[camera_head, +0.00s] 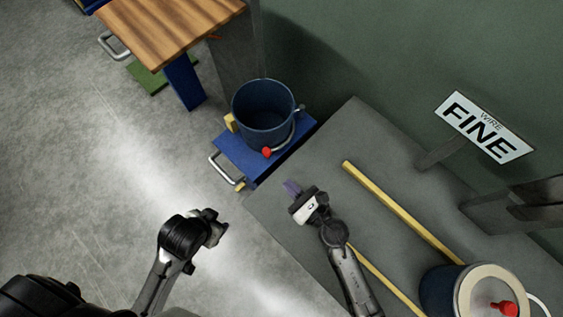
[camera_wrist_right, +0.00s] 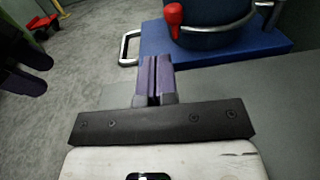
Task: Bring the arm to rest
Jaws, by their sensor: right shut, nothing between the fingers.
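My right gripper (camera_head: 291,188) is over the near left part of the grey table in the head view. Its purple fingers are shut together with nothing between them, as the right wrist view also shows (camera_wrist_right: 153,80).
A blue bucket (camera_head: 262,118) with a red grip stands on a blue platform (camera_head: 232,153) beyond the right gripper. Yellow rails (camera_head: 400,210) cross the grey table (camera_head: 330,150). A lidded bucket (camera_head: 440,290) stands at lower right, below a "WIRE FINE" sign (camera_head: 484,127).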

